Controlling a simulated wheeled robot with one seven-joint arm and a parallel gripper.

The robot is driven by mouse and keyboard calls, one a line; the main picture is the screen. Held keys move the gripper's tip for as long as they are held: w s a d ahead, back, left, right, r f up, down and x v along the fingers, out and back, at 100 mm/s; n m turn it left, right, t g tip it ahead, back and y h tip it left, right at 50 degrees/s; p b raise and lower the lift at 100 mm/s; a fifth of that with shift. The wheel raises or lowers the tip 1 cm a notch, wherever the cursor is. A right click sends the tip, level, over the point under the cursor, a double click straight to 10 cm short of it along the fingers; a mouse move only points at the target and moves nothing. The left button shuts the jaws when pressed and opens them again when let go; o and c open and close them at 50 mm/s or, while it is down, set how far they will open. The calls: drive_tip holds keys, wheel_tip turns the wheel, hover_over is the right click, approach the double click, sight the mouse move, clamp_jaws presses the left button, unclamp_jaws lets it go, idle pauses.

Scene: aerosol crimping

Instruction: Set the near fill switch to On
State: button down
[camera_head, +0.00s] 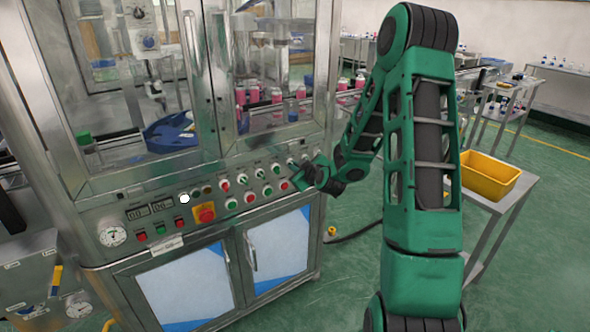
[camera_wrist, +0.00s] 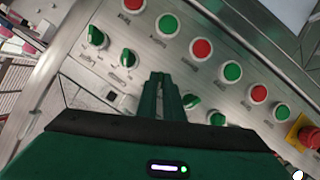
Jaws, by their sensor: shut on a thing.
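The panel (camera_head: 218,190) carries a row of rotary selector switches above red and green push buttons. My gripper (camera_head: 299,180) is at the right end of this panel. In the wrist view my gripper's green fingers (camera_wrist: 165,80) are closed together on one selector switch in the row, and they hide its knob and setting. Two green-knobbed switches (camera_wrist: 97,36) (camera_wrist: 127,57) show to the left of the fingers. Two more (camera_wrist: 191,101) (camera_wrist: 217,118) show to the right. The labels are too small to read, so I cannot tell which one is the near fill switch.
Push buttons (camera_wrist: 201,48) line the panel close to my fingers. A red emergency stop on a yellow plate (camera_head: 205,213) sits further left. The glazed cabinet (camera_head: 150,100) rises above the panel. A yellow bin (camera_head: 490,177) stands on a side table at right.

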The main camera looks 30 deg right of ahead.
drive_tip(key=m+y, duration=0.1)
drive_tip(key=m, duration=0.1)
drive_tip(key=m+y, duration=0.2)
drive_tip(key=m, duration=0.1)
drive_tip(key=m+y, duration=0.2)
drive_tip(key=shift+d+m, duration=0.3)
drive_tip(key=shift+d, duration=0.1)
idle(0.6)
drive_tip(key=c, duration=1.9)
unclamp_jaws()
drive_tip(key=v, duration=1)
drive_tip(key=shift+s+d, duration=0.25)
drive_tip(key=shift+d, duration=0.05)
